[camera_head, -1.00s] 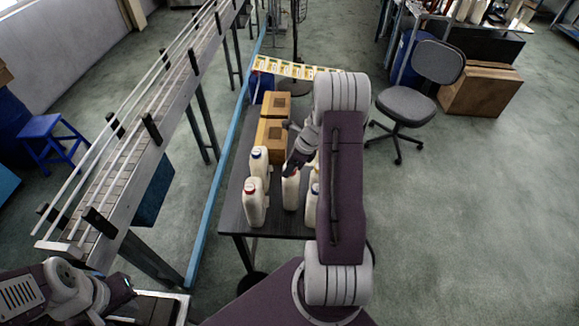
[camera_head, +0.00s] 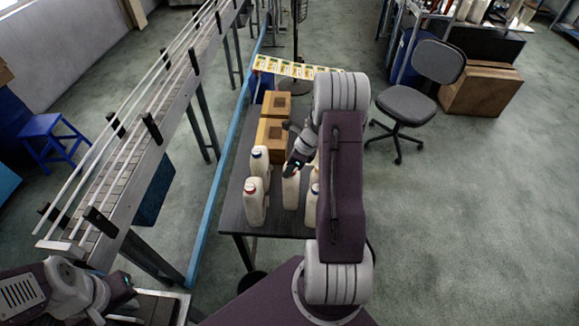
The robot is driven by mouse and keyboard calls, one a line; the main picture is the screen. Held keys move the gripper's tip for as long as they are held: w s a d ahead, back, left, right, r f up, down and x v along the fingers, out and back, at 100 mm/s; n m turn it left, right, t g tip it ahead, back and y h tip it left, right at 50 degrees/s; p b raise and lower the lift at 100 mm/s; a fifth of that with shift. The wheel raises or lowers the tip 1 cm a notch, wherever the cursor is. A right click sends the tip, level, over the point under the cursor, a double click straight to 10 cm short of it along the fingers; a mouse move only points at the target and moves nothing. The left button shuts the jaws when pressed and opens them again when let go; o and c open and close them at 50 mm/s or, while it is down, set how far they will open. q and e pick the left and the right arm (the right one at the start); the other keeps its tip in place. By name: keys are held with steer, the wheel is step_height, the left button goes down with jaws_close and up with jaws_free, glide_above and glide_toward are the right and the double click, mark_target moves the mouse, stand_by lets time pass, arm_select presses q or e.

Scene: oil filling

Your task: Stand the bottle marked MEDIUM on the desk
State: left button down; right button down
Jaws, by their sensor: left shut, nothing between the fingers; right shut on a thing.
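Several white bottles stand on the dark desk (camera_head: 233,215). One white bottle (camera_head: 290,191) is at the middle of the group, upright, directly under my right gripper (camera_head: 292,171). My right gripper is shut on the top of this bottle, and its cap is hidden. I cannot read any marking, so I cannot tell which bottle is MEDIUM. The bottle appears to be at desk level, but I cannot tell whether its base touches. My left gripper (camera_head: 128,285) is shut and empty at the lower left, away from the desk.
A red-capped bottle (camera_head: 254,203) and a blue-capped bottle (camera_head: 259,167) stand to the left. Another bottle (camera_head: 312,205) on the right is partly behind my arm. Cardboard boxes (camera_head: 270,135) stand farther back. A conveyor (camera_head: 130,150) runs along the left.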

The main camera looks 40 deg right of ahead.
steer(key=shift+c, duration=1.8)
jaws_free()
steer(key=shift+r, duration=0.1)
step_height(320, 180, up, 7)
steer(key=p, duration=0.7)
